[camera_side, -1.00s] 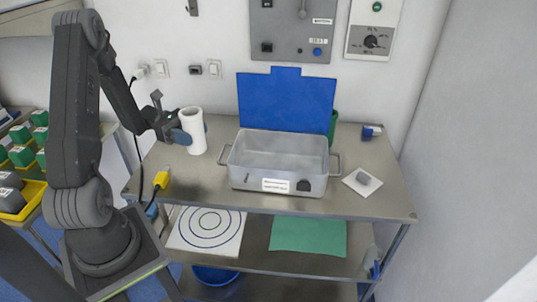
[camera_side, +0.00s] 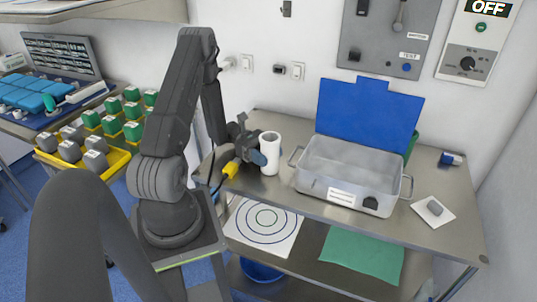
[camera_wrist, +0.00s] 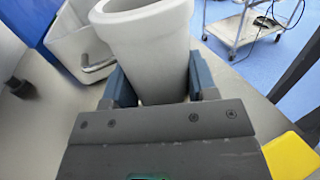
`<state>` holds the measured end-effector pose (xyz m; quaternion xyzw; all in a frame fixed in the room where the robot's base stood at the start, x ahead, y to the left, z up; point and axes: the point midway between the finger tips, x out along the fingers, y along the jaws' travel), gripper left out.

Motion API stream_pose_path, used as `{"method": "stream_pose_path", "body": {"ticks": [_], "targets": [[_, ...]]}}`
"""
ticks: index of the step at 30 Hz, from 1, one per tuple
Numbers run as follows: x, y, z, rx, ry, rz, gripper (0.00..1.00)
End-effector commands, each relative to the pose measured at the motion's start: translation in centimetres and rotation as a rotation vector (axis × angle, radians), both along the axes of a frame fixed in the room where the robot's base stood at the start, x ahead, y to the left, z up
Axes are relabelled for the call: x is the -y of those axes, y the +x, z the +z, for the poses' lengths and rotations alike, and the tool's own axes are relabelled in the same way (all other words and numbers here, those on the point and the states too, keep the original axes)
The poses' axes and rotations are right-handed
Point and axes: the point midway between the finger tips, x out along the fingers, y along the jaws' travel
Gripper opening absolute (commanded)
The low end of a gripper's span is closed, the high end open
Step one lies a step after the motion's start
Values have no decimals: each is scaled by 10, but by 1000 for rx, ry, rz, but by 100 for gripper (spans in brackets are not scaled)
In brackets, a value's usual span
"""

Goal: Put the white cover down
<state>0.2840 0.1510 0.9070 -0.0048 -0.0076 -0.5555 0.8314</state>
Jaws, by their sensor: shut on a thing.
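The white cover (camera_side: 270,150) is a hollow, tapered cylinder, upright with its wider open end up. It is at the left part of the steel table, left of the grey metal box (camera_side: 318,188). My gripper (camera_side: 258,157) is shut on it from the left, with a blue finger on its side. In the wrist view, the cover (camera_wrist: 150,45) stands between the two blue fingers of my gripper (camera_wrist: 162,85). Its lower end is hidden there. I cannot tell whether its base touches the table.
The box's blue lid (camera_side: 368,112) stands open behind it. A yellow connector (camera_side: 230,171) is just left of my gripper. A white pad with a grey piece (camera_side: 433,210) lies right of the box. The lower shelf holds a target sheet (camera_side: 264,225) and green cloth (camera_side: 362,255).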

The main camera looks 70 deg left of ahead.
Motion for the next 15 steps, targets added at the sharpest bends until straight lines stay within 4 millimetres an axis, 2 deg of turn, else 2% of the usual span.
{"method": "stream_pose_path", "body": {"ticks": [1, 2, 3, 9, 15], "targets": [[0, 0, -2, 0, 0, 0, 26], [0, 0, -2, 0, 0, 0, 53], [0, 0, -2, 0, 0, 0, 57], [0, 0, -2, 0, 0, 0, 76], [0, 0, -2, 0, 0, 0, 78]]}}
